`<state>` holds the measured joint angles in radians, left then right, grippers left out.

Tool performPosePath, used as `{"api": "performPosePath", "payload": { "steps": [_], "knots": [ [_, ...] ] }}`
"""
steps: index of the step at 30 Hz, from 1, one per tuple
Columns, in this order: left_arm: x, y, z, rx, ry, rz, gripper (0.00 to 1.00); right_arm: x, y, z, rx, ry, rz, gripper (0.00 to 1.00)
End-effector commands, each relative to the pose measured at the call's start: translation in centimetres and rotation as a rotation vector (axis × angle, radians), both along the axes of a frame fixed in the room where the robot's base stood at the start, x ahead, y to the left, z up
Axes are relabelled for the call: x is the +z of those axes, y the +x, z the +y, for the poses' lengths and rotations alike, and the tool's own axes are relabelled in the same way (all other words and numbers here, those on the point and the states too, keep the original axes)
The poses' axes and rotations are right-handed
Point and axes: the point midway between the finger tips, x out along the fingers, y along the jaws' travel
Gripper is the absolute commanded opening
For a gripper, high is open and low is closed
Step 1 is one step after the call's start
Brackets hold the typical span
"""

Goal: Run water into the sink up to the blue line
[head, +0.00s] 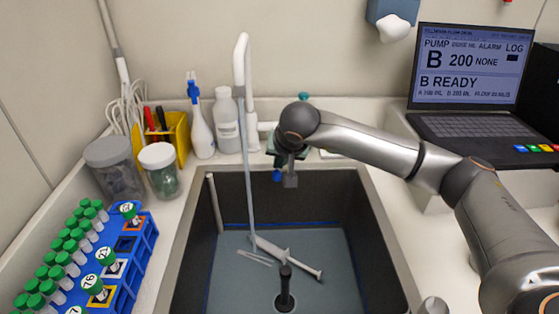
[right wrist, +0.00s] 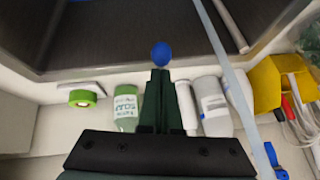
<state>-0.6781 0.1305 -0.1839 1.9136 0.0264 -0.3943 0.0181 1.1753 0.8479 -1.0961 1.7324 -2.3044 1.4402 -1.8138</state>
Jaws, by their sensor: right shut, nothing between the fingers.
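The dark sink (head: 345,195) sits in the middle of the head view. A pale stream of water (head: 249,190) runs from the white spout (head: 241,60) into it. Grey-blue water (head: 325,270) covers the bottom. The blue line (head: 310,224) shows low on the back wall, close to the water's edge; the exact gap is hard to tell. My right gripper (head: 290,182) is over the sink's back rim, beside the blue knob (head: 277,175). In the right wrist view its shut, empty fingers (right wrist: 160,75) end at the blue knob (right wrist: 161,54); contact is unclear. My left gripper is out of view.
A white syringe-like thing (head: 290,258) and a black upright post (head: 285,290) are in the sink. Bottles (head: 226,122) and a yellow holder (head: 170,135) stand behind. A blue tube rack (head: 130,255) is at left, a laptop (head: 465,80) at right.

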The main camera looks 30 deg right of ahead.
Motion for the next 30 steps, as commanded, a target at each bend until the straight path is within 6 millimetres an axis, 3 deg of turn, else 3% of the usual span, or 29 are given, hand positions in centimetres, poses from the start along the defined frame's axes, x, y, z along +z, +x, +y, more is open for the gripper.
{"api": "performPosePath", "payload": {
  "steps": [13,20,30],
  "knots": [
    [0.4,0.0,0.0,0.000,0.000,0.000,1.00,0.5,0.0,0.0,0.000,0.000,-0.001,0.00],
    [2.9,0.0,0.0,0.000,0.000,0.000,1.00,4.4,-0.2,-0.3,-0.001,0.000,-0.003,0.00],
    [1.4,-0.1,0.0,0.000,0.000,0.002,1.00,7.9,-5.6,1.3,0.002,0.000,-0.004,0.00]
  ]
}}
